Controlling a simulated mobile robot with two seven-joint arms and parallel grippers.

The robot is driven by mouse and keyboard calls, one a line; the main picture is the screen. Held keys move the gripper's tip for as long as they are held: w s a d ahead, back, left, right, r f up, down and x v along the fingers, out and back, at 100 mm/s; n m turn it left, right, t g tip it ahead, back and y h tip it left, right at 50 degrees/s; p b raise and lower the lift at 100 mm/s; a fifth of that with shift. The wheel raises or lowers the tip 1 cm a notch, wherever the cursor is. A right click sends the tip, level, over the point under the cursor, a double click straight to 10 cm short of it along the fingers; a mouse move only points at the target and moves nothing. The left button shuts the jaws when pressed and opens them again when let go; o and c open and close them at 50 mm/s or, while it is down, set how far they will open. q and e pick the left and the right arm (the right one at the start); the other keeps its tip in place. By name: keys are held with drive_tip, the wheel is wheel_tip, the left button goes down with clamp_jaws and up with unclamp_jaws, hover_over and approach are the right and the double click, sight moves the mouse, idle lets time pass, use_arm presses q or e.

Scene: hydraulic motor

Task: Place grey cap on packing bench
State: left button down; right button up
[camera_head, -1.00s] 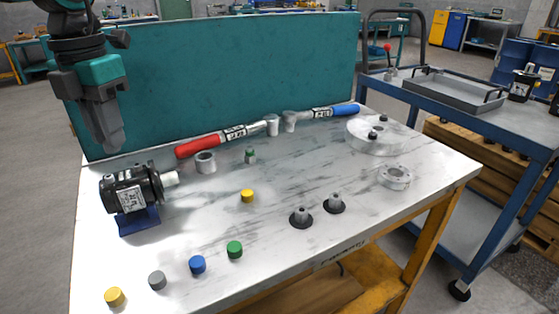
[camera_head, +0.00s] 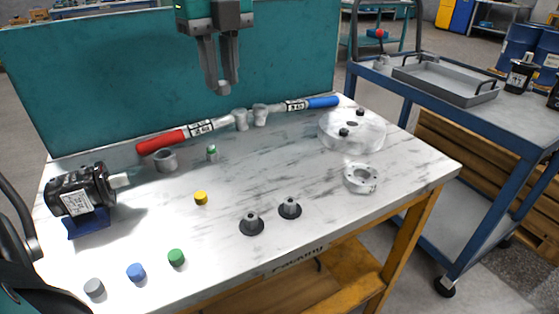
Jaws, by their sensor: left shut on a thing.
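My left gripper (camera_head: 220,86) hangs from the top, pointing down, in front of the teal back panel and above the back of the packing bench. It is shut on a small grey rounded piece (camera_head: 222,88) between its fingertips, which looks like a grey cap; the fingers partly hide it. The piece is in the air, apart from the marble-look packing bench top (camera_head: 320,222). Another grey cap (camera_head: 94,288) stands on the bench at the front left. My right gripper is not in view.
A blue cap (camera_head: 136,272), green cap (camera_head: 176,257) and yellow cap (camera_head: 200,198) stand on the bench. A black motor (camera_head: 82,192) is left. Red (camera_head: 165,141) and blue (camera_head: 322,102) handled tools lie behind. A disc (camera_head: 352,140), ring (camera_head: 361,179) and two black-based parts (camera_head: 251,224) are right.

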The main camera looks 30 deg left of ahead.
use_arm(q)
drive_tip(key=shift+w+d+r, duration=0.1)
drive_tip(key=shift+w+d, duration=0.15)
drive_tip(key=shift+d, duration=0.05)
drive_tip(key=shift+w+d+f+n, duration=0.1)
drive_tip(key=shift+w+f+n, duration=0.05)
drive_tip(key=shift+f+n, duration=0.15)
drive_tip(key=b, duration=0.4)
hover_over(241, 188)
wheel_tip(241, 188, down, 15)
drive_tip(key=shift+r, duration=0.15)
wheel_tip(241, 188, down, 4)
drive_tip(key=shift+f+b, duration=0.25)
drive_tip(key=shift+b, duration=0.15)
drive_tip(key=shift+f, duration=0.1)
drive_tip(key=shift+f+b, duration=0.25)
drive_tip(key=shift+b, duration=0.1)
drive_tip(key=c, duration=1)
unclamp_jaws()
drive_tip(key=shift+r, duration=0.1)
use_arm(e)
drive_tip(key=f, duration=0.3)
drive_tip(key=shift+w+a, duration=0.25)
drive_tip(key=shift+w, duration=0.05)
